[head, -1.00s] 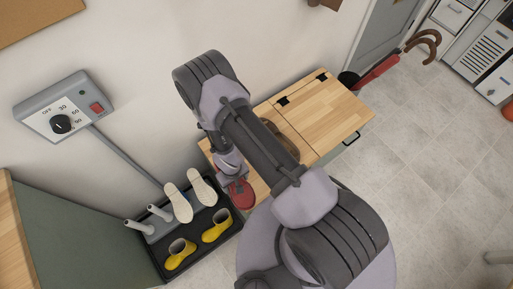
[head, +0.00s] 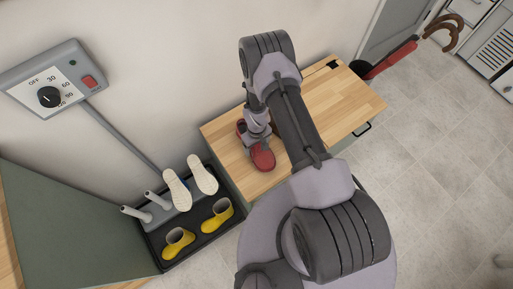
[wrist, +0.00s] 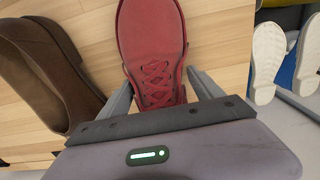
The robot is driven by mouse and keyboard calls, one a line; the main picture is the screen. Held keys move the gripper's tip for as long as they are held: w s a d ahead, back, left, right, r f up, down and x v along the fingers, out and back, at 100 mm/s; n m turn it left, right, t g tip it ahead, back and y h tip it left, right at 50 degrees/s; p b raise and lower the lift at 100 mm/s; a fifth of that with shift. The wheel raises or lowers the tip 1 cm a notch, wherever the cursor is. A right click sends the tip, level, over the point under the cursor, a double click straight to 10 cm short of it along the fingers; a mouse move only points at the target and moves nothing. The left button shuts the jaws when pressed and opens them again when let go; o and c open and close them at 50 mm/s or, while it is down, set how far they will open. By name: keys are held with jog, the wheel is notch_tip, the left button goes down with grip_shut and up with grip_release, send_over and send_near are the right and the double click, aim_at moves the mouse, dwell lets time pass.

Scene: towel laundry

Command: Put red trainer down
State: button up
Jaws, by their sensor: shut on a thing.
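The red trainer (head: 262,158) is over the wooden top of the bench (head: 225,130), near its left end. My gripper (head: 257,140) is shut on it, with one finger on each side of the laced part in the wrist view (wrist: 158,85). The toe of the trainer (wrist: 152,30) points to the top of the wrist view. I cannot tell whether its sole touches the wood. A brown shoe (wrist: 45,70) lies on the bench to the left in the wrist view; my arm mostly hides it in the head view.
A dial box (head: 50,85) is on the wall. A red umbrella (head: 390,60) stands beyond the bench's right end. The bench's right part is clear.

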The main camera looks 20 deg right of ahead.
jog(key=shift+f, duration=0.1)
jog(key=o, duration=1.6)
notch_tip(320, 180, up, 12)
jog(key=p, duration=0.5)
jog(key=shift+f, duration=0.15)
notch_tip(320, 180, up, 30)
jog(key=w+m+t, duration=0.3)
jog(key=m, duration=0.1)
jog(key=s+a+r+m+t+y, duration=0.1)
jog(key=s+r, duration=0.4)
jog(key=r, duration=0.2)
jog(key=s+a+r+m, duration=0.1)
jog(key=s+r, duration=0.3)
jog(key=r, duration=0.3)
jog(key=s+r, duration=0.2)
jog(key=s, duration=0.2)
jog(key=s+a+r+m+t, duration=0.1)
jog(key=s+r, duration=0.1)
jog(key=s, duration=0.2)
jog(key=s+r+m+y, duration=0.1)
jog(key=s+r, duration=0.1)
jog(key=s, duration=0.2)
jog(key=shift+s+a+t, duration=0.15)
jog(key=shift+t, duration=0.25)
